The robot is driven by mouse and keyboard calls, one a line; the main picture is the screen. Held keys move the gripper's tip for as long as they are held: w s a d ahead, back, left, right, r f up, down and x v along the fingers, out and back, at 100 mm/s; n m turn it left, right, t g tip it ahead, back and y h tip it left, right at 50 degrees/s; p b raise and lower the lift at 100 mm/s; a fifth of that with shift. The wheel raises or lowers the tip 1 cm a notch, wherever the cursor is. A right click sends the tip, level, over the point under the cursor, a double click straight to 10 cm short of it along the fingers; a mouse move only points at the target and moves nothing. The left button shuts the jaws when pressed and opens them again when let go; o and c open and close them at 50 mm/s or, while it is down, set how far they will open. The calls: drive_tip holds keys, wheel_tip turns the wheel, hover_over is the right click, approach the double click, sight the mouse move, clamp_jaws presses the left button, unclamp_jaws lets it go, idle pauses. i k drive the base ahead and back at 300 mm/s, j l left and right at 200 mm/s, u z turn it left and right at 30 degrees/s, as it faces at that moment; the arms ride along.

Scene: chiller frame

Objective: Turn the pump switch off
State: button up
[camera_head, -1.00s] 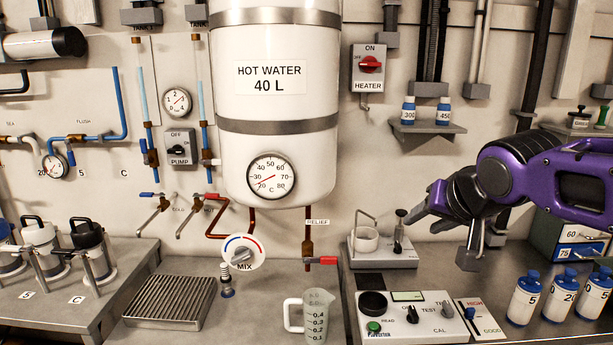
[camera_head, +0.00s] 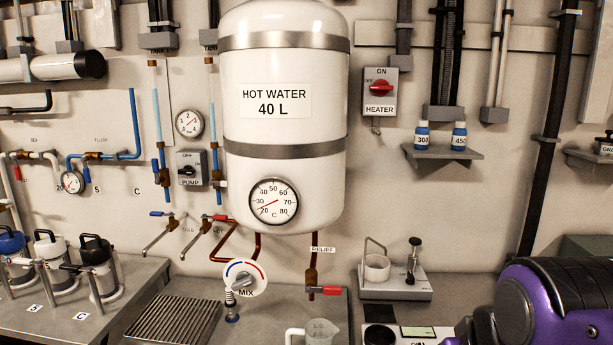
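The pump switch (camera_head: 191,168) is a grey box on the wall, left of the white hot water tank (camera_head: 283,160). It has a small black rotary knob, with "OFF" printed above the knob and "PUMP" below. The knob looks turned roughly sideways, but it is too small to tell its exact setting. My purple arm is at the lower right, far from the switch. My gripper is out of the frame.
A heater switch (camera_head: 379,92) with a red knob is right of the tank. A pressure gauge (camera_head: 188,123) and blue pipes surround the pump switch. Below are tap levers, a mix valve (camera_head: 240,279), a grated tray (camera_head: 172,318) and a measuring jug (camera_head: 318,333).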

sight(188, 170)
drive_tip(key=i+j, duration=0.1)
drive_tip(key=j, duration=0.5)
drive_tip(key=i+j, duration=0.1)
drive_tip(key=j, duration=1.15)
drive_tip(key=k+j+u, duration=0.1)
drive_tip(key=k+j, duration=0.15)
drive_tip(key=i+l, duration=0.25)
drive_tip(key=i+l+z, duration=0.05)
drive_tip(key=i, duration=0.05)
